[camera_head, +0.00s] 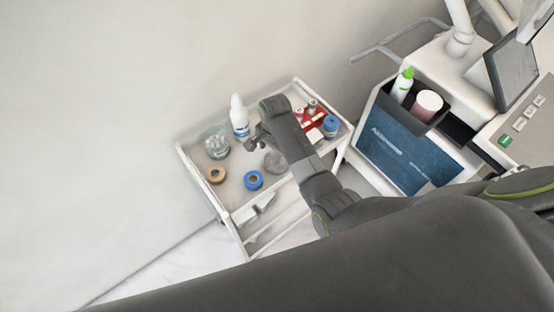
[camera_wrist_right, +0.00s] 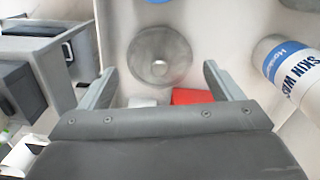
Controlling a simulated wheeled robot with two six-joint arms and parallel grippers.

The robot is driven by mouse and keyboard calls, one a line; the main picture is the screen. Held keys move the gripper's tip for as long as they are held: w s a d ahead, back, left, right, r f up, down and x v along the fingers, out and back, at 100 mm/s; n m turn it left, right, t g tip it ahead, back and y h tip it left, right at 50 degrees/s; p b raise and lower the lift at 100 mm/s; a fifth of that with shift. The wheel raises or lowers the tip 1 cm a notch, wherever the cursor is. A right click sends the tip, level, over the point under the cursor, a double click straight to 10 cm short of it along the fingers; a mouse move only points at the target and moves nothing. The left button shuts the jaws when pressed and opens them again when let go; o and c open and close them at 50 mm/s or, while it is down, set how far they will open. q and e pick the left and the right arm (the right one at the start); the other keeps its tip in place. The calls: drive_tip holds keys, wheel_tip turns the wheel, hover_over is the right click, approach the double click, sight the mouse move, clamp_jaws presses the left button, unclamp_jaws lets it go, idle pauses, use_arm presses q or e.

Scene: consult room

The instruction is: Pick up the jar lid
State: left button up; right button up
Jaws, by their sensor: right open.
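The jar lid (camera_head: 275,162) looks like a round, grey, see-through disc with a small centre knob. It lies on the white trolley tray (camera_head: 228,187), partly beside my right arm in the head view. It also shows in the right wrist view (camera_wrist_right: 159,50), ahead of and roughly centred between the fingers. My right gripper (camera_head: 255,141) is over the tray, and its open fingers show in the right wrist view (camera_wrist_right: 160,82) with nothing between them. A glass jar (camera_head: 215,146) with pale contents stands on the tray's left side. My left gripper is not in view.
A white bottle (camera_head: 239,118) with a blue label stands close to the right gripper. A brown tape roll (camera_head: 216,174) and blue tape roll (camera_head: 253,180) lie nearer the front. Red items (camera_head: 313,120) and another blue roll (camera_head: 331,125) are on the right.

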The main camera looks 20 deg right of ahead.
sight(276, 159)
drive_tip(key=shift+d+f, duration=0.1)
drive_tip(key=shift+f, duration=1.85)
drive_tip(key=c, duration=0.6)
drive_tip(key=shift+r, duration=0.1)
